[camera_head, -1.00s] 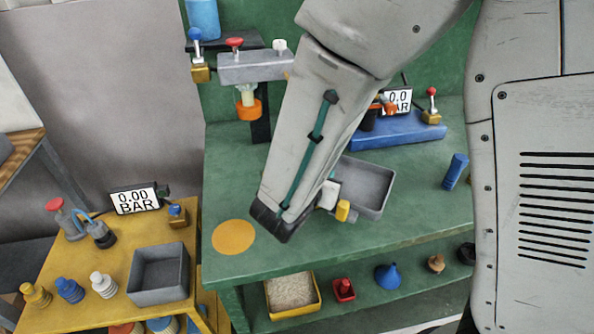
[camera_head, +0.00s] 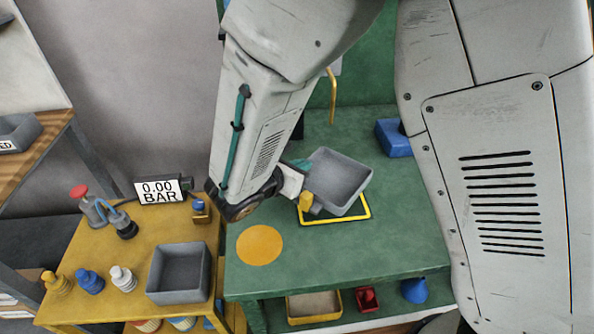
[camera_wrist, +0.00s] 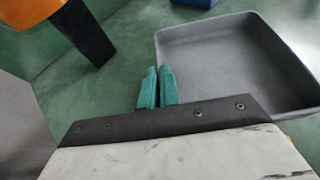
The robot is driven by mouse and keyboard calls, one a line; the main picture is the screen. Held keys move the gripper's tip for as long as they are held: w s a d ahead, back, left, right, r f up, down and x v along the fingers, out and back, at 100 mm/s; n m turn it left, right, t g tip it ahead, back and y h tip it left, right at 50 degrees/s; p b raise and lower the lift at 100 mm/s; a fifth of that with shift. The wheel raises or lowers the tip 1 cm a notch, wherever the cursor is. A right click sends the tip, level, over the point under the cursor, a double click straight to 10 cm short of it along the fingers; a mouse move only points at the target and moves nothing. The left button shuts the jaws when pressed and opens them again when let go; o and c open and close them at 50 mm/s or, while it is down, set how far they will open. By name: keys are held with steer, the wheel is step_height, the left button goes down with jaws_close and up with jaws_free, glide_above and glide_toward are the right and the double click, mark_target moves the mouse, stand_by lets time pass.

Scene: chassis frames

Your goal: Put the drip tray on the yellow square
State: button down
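The drip tray (camera_head: 345,182) is a grey, shallow, open box, empty inside. My gripper (camera_head: 298,168) is at its left side. In the wrist view the teal fingers of my gripper (camera_wrist: 158,87) are close together at the left wall of the drip tray (camera_wrist: 225,65), shut on it. The yellow square (camera_head: 368,213) is an outline on the green table. The tray overlaps it in the head view and hides its back part. The tray looks tilted and seems to be above the table; the exact gap cannot be told.
An orange disc (camera_head: 260,245) lies on the green table (camera_head: 400,255), left of the square. Another grey bin (camera_head: 208,275) stands on the yellow bench (camera_head: 105,240) at left. Table room in front of the square is clear.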

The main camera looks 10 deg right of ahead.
steer(key=shift+w+d+f, duration=0.1)
steer(key=shift+d+f, duration=0.05)
steer(key=shift+f, duration=1.55)
steer(key=shift+f, duration=0.15)
steer(key=c, duration=1.6)
jaws_free()
steer(key=shift+c, duration=0.2)
